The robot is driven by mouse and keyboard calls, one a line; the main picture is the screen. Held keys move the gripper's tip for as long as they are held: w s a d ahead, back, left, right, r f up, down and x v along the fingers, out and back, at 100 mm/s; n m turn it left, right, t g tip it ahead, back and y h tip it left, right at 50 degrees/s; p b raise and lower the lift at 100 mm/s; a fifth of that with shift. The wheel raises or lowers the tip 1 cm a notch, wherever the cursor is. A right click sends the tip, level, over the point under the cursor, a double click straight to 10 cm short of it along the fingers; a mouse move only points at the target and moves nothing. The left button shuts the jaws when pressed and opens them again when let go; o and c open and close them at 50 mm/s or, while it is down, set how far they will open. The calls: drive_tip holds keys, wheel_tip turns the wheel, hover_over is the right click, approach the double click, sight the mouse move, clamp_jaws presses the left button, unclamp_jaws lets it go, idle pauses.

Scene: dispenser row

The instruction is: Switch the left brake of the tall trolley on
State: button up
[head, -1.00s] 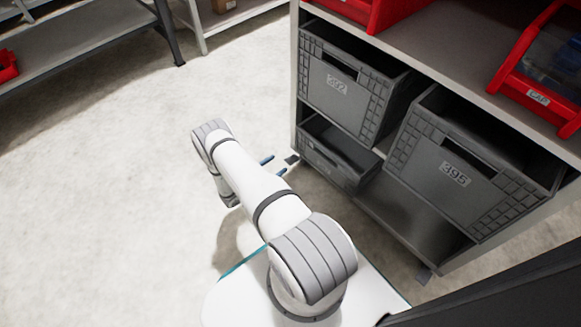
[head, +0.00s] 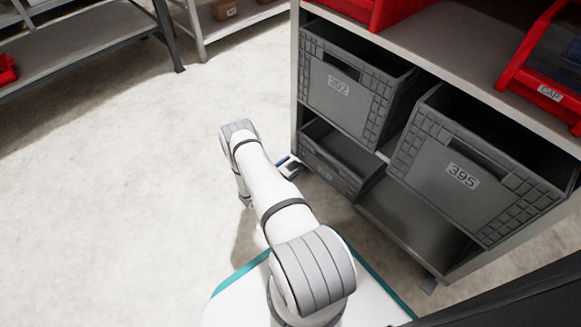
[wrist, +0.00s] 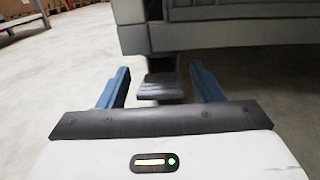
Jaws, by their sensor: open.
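The tall trolley (head: 450,48) stands at the right in the head view, with grey crates on its lower levels. Its left brake is a small dark pedal (wrist: 161,88) low under the trolley's near left corner, in the middle of the wrist view. My gripper (wrist: 160,76) is open, with one blue finger on each side of the pedal and gaps on both sides. I cannot tell whether the fingers touch anything. In the head view the fingers reach the trolley's lower left corner and mostly cover the pedal.
Crates labelled 392 (head: 338,85) and 395 (head: 462,175) sit in the trolley, with a low grey bin (head: 327,172) below. Another small pedal (head: 429,284) shows at the right corner. Red bins (head: 545,75) stand on top. Grey shelving (head: 85,45) is at the back left. The floor between is clear.

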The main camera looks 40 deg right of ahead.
drive_tip(key=shift+c, duration=0.3)
drive_tip(key=c, duration=0.9)
drive_tip(key=shift+f+h, duration=0.3)
drive_tip(key=shift+h, duration=0.5)
drive_tip(key=shift+c, duration=0.2)
drive_tip(key=o, duration=1)
drive_tip(key=shift+a, duration=0.1)
drive_tip(key=shift+a, duration=0.1)
drive_tip(key=a, duration=0.2)
drive_tip(key=a+p, duration=0.1)
drive_tip(key=a, duration=0.2)
drive_tip(key=a+f+p, duration=0.1)
drive_tip(key=a, duration=0.1)
drive_tip(key=shift+s+a, duration=0.25)
drive_tip(key=shift+s, duration=0.05)
